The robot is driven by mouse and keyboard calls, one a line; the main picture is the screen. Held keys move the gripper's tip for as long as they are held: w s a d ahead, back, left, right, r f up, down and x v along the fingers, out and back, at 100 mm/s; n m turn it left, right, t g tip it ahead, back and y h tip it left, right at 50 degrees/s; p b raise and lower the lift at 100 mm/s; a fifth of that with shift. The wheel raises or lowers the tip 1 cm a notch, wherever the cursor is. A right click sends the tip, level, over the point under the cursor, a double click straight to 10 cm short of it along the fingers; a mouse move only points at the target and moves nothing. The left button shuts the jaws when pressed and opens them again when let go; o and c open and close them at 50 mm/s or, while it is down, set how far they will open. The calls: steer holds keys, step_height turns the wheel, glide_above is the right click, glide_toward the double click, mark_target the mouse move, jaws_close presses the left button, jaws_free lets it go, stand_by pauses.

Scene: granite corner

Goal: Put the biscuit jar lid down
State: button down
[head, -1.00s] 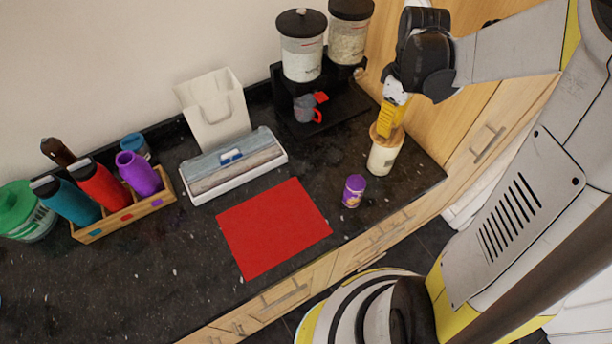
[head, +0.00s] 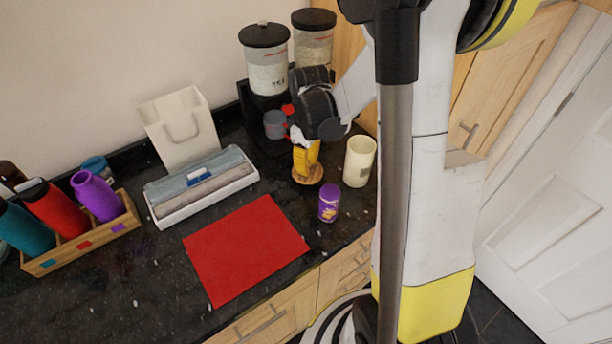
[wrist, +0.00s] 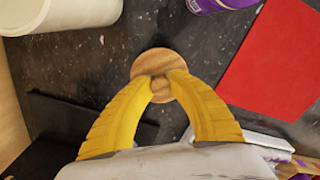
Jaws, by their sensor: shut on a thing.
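The biscuit jar lid (head: 308,177) is a round wooden disc; in the wrist view the lid (wrist: 160,62) lies between my fingertips. My gripper (head: 306,163), with yellow fingers, is shut on the lid's knob, and it also shows in the wrist view (wrist: 160,82). The gripper and lid are over the dark counter, left of the jar. Whether the lid touches the counter I cannot tell. The cream biscuit jar (head: 358,162) stands upright and open at the right; part of it shows in the wrist view (wrist: 60,14).
A purple tin (head: 329,203) stands just in front of the lid. A red mat (head: 245,248) lies to the left on the counter (head: 150,275). A white box with a grey top (head: 203,185) and a dispenser with two canisters (head: 265,62) stand behind.

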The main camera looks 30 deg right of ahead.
steer(key=shift+f+b, duration=0.45)
steer(key=shift+f, duration=1.15)
steer(key=shift+f, duration=0.1)
steer(key=shift+f, duration=0.15)
steer(key=c, duration=1.3)
jaws_free()
steer(key=shift+r, duration=0.2)
